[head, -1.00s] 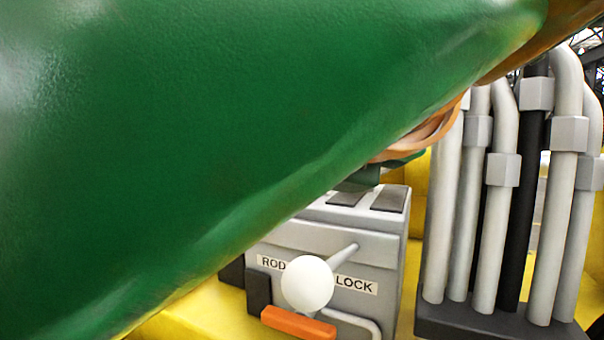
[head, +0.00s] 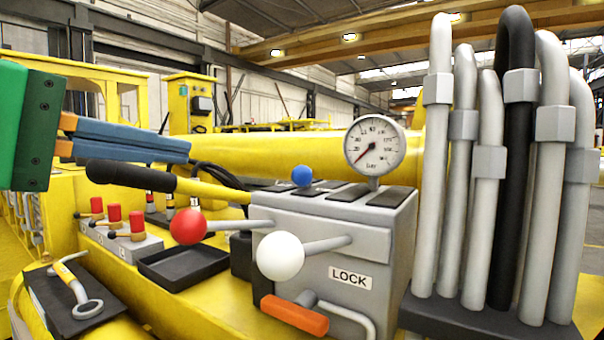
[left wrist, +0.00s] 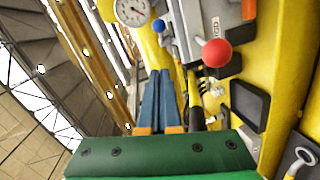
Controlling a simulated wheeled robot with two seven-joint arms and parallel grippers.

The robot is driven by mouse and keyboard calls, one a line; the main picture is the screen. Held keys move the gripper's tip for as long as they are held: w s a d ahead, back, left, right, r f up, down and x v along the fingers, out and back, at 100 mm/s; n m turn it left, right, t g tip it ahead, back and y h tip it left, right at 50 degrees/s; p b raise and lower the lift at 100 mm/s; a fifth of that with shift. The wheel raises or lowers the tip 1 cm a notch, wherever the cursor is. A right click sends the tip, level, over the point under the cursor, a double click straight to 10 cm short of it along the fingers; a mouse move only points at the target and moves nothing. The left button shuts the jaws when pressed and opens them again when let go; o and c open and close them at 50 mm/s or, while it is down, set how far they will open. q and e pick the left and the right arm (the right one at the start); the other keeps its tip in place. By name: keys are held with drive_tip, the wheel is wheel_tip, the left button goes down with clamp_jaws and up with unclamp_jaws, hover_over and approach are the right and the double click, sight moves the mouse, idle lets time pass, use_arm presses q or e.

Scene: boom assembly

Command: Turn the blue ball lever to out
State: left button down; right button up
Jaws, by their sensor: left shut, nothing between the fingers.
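The blue ball (head: 302,176) of the lever sits low above the top of the grey control box (head: 325,215), behind the white ball. Its rod is hidden or too small to make out. The blue ball also shows at the top of the left wrist view (left wrist: 158,25). My left gripper (head: 188,153), green with blue fingers, comes in from the left in the head view. Its fingers are shut and empty, pointing right, with a clear gap between the tips and the blue ball. The fingertips show in the left wrist view (left wrist: 160,73). My right gripper is not in view.
A red ball lever (head: 188,227) and a white ball lever (head: 281,256) stick out in front of the box. Thick pipes (head: 487,180) rise at right. A black-handled lever (head: 130,176) lies under my gripper.

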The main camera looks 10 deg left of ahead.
sight(303, 177)
use_arm(q)
drive_tip(key=p+x, duration=0.2)
drive_tip(key=x, duration=0.8)
drive_tip(key=shift+w+a, duration=0.1)
drive_tip(key=shift+w, duration=0.25)
drive_tip(key=d, duration=0.2)
drive_tip(key=w+d+f+p, duration=0.1)
drive_tip(key=shift+d, duration=0.3)
drive_tip(key=shift+a, duration=0.1)
